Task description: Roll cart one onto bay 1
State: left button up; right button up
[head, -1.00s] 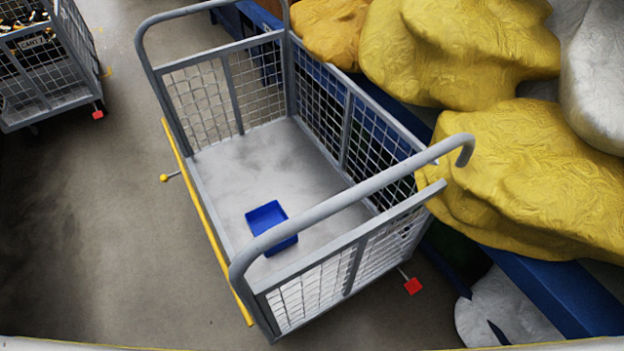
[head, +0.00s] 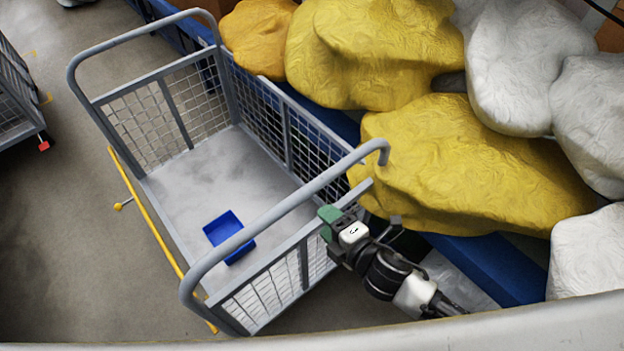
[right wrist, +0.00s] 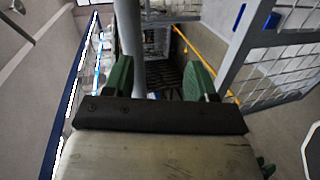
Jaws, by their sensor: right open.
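A grey wire-mesh cart (head: 285,262) with tube handles at both ends fills the middle of the head view. No number shows on it, so I cannot tell which cart it is. A blue tray (head: 226,230) lies on its floor. My right gripper (head: 326,224) is at the cart's near end, by the right part of the near handle (head: 262,220). In the right wrist view the green fingers (right wrist: 160,78) are apart, with a grey upright tube (right wrist: 129,45) just ahead of the left finger. I cannot tell whether they touch. My left gripper is out of view. No bay marking is readable.
Large yellow lumps (head: 465,165) and white lumps (head: 520,65) sit along a blue rail (head: 470,255) close to the cart's right side. A yellow bar (head: 160,235) runs along its left side. Another cart (head: 15,95) stands at far left, with open floor (head: 60,240) between.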

jog(key=w+a+r+n+p, duration=0.1)
jog(key=w+a, duration=0.6)
jog(key=w, duration=0.1)
jog(key=shift+r+y, duration=0.15)
jog(key=shift+y, duration=0.25)
jog(key=shift+s, duration=0.1)
jog(key=shift+c, duration=0.5)
grip_shut()
